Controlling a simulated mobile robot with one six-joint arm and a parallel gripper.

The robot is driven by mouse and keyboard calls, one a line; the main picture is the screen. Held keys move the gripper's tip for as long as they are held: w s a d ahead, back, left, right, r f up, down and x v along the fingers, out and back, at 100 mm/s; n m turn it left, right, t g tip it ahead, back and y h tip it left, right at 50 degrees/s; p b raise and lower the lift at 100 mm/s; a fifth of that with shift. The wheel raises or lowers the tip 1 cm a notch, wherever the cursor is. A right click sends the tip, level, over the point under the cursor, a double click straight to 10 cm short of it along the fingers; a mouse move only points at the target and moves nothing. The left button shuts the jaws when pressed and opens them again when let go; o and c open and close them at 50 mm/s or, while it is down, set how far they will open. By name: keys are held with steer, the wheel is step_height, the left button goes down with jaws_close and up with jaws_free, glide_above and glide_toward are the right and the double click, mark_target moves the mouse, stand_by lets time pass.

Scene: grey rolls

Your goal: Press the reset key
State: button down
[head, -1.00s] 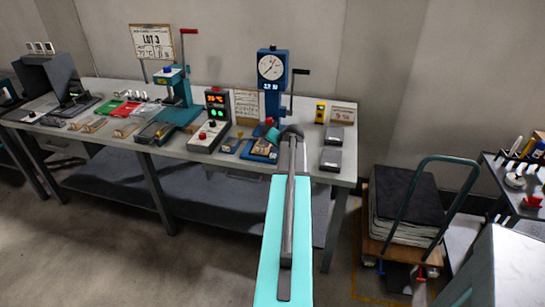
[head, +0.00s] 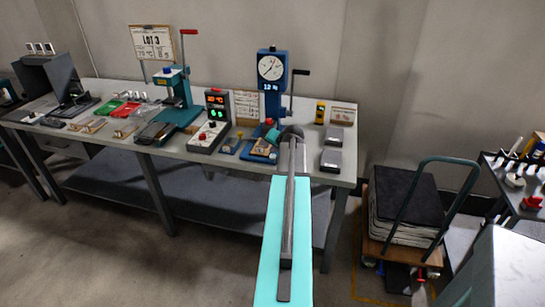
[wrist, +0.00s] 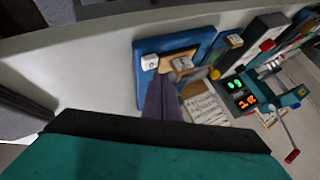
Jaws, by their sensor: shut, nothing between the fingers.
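The blue press (head: 270,68) with a round dial and a small lit readout stands at the back of the bench. In the wrist view, a small white key (wrist: 150,61) with a dark mark sits on its blue base (wrist: 146,91); I take this for the reset key, though the mark is too small to read. My gripper (wrist: 164,82) is shut and empty. Its dark fingers point towards the base, just below the key and a wooden block (wrist: 184,61). I cannot tell whether they touch anything. In the head view my arm hides part of the base.
A grey control box (head: 211,127) with red and green displays stands left of the press. A second, teal press (head: 180,98) is farther left. A yellow device (head: 320,111) and grey blocks (head: 331,159) lie to the right. A loaded trolley (head: 401,232) stands beside the bench.

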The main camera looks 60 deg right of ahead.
mark_target(274, 157)
steer(key=shift+f, duration=0.25)
stand_by(0.7)
steer(key=shift+f+b, duration=0.2)
steer(key=shift+b, duration=0.2)
steer(key=shift+f+b, duration=0.35)
steer(key=shift+f, duration=0.15)
stand_by(1.0)
steer(key=shift+r, duration=0.2)
steer(key=shift+r+p, duration=0.45)
steer(key=shift+r, duration=0.3)
steer(key=shift+r+p, duration=1.25)
steer(key=shift+r, duration=1.25)
